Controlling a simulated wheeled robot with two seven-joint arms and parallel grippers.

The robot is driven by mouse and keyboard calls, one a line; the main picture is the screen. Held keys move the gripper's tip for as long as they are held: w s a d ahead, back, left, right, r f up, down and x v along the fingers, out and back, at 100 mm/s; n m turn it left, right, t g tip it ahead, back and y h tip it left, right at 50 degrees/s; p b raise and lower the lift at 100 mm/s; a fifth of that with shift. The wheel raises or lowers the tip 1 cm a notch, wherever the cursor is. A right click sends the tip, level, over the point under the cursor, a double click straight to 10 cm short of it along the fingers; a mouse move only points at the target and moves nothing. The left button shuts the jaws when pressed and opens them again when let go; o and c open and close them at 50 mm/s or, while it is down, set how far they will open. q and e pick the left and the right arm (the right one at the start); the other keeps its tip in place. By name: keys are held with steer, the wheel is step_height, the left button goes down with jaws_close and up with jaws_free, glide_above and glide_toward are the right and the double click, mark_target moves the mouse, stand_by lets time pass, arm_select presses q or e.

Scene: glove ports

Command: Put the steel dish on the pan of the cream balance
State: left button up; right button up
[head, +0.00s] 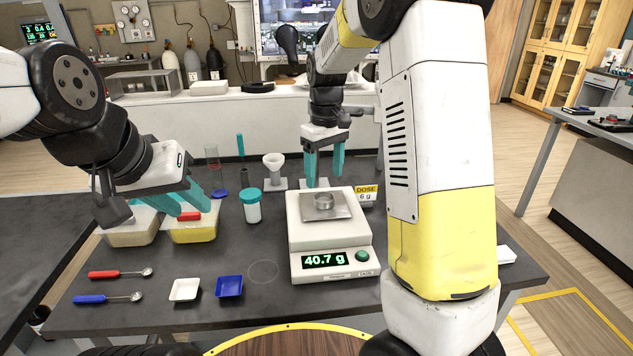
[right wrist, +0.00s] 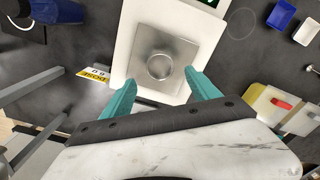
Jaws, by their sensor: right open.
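The small round steel dish (head: 323,201) sits on the square steel pan (head: 342,211) of the cream balance (head: 302,238), whose display reads 40.7 g. In the right wrist view the dish (right wrist: 160,66) lies near the middle of the pan (right wrist: 148,36), with bare pan around it. My right gripper (head: 323,180) is open, above and behind the balance; in its wrist view its two teal fingers (right wrist: 161,77) are apart with nothing gripped. My left gripper (head: 186,203) is over the tubs at the left, its teal fingers apart.
Two lidless-looking tubs (head: 196,234) stand under my left gripper. A teal-capped jar (head: 252,207), a funnel stand (head: 274,168) and a DOSE 6 g card (head: 366,193) are near the balance. White (head: 184,290) and blue (head: 230,287) trays and two spoons (head: 118,273) lie in front.

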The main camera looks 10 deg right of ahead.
step_height(320, 180, up, 5)
steer(key=s+d+r+m+t+y, duration=0.1)
steer(key=s+r+m+t, duration=0.15)
steer(key=s, duration=0.45)
steer(key=s+d+r+m+t+y, duration=0.1)
steer(key=s+d+r, duration=0.1)
steer(key=s+r, duration=0.35)
steer(key=s+f+m+t, duration=0.2)
steer(key=s+f, duration=0.1)
steer(key=s, duration=0.8)
steer(key=shift+s+a+f+t, duration=0.15)
steer(key=shift+s+f+t, duration=0.05)
steer(key=shift+s+t, duration=0.15)
